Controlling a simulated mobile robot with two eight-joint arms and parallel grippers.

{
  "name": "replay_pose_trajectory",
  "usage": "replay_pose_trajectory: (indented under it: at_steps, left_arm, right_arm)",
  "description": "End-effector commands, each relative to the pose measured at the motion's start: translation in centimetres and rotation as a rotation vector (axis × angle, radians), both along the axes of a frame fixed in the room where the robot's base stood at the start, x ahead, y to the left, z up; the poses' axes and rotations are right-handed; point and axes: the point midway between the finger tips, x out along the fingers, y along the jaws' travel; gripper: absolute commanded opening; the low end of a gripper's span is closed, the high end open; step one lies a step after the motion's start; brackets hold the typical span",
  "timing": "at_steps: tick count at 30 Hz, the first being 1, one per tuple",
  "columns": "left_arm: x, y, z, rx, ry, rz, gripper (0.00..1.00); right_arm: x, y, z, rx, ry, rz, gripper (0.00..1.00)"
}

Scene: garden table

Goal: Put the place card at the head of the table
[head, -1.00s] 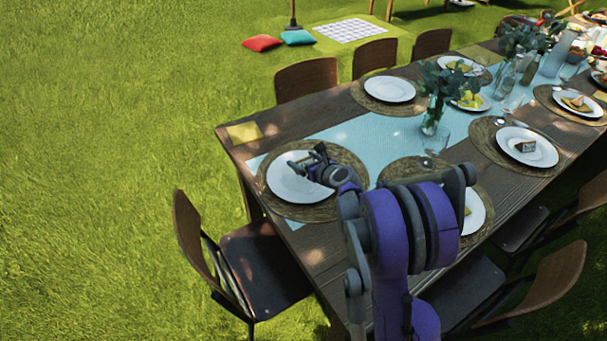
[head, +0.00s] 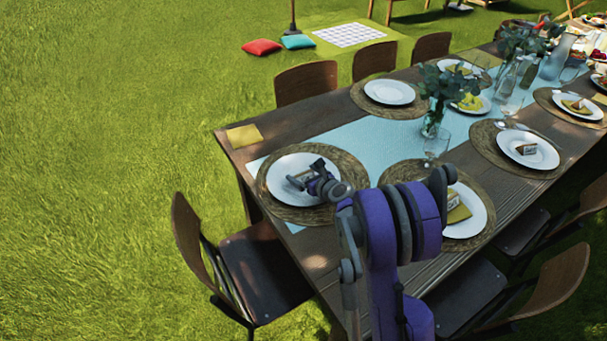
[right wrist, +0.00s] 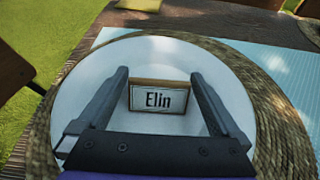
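The place card (right wrist: 160,96), reading "Elin" in a wooden frame, stands upright between the fingertips of my right gripper (right wrist: 160,78) in the right wrist view. In the head view the right gripper (head: 304,174) is low over the white plate (head: 286,196) at the near left end of the table (head: 320,262). The card is hardly distinguishable there. Whether its bottom touches the plate is unclear. My left gripper is not in view.
A woven mat (head: 300,214) lies under that plate. A chair (head: 255,265) stands at this end. A yellow napkin (head: 243,136) lies on the far corner. A glass (head: 435,145) and a vase (head: 431,122) stand to the right. Another card (head: 526,149) is on a plate.

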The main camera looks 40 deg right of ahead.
Motion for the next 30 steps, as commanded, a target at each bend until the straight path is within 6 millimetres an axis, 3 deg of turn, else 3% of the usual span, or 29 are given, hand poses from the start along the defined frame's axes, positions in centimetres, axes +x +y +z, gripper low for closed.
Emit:
replay_pose_trajectory:
  at_steps: [7, 21, 30]
  left_arm:
    - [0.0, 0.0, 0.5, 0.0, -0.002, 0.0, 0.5]
    - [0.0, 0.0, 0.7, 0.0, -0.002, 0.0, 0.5]
    - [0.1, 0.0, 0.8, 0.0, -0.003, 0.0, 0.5]
  right_arm:
    - [-0.3, 0.0, 0.6, 0.0, 0.0, -0.001, 1.0]
    - [-9.0, 0.9, 4.1, -0.001, 0.0, -0.003, 1.0]
    - [-11.0, 1.2, 4.9, -0.001, 0.0, -0.001, 1.0]
